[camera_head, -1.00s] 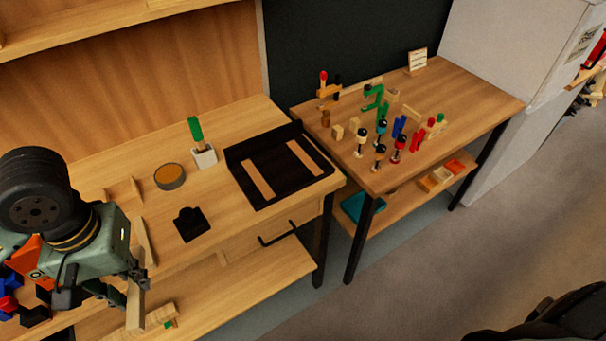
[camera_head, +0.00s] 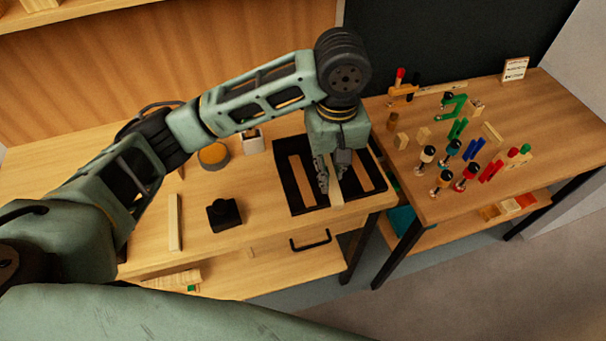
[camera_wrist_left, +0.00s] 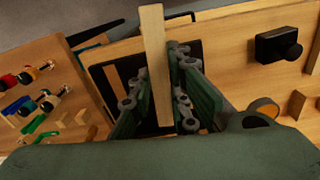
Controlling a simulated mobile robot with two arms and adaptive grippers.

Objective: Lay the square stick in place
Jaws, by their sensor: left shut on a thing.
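My left gripper (camera_head: 336,174) is shut on a light wooden square stick (camera_head: 337,197) over the black tray (camera_head: 318,208) on the bench. In the left wrist view, the stick (camera_wrist_left: 153,40) runs lengthwise between the two fingers (camera_wrist_left: 158,92) and sticks out past them. The tray holds a wooden strip on its left (camera_head: 301,181) and another on its right (camera_head: 372,172); the held stick is between them. I cannot tell whether it touches the tray floor. My gripper and arm hide part of the tray. My right gripper is not in view.
A black block with a knob (camera_head: 224,214), a round tin (camera_head: 213,156) and a white holder (camera_head: 253,142) stand left of the tray. Another wooden stick (camera_head: 175,222) lies further left. The right table (camera_head: 450,205) carries clamps and small blocks.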

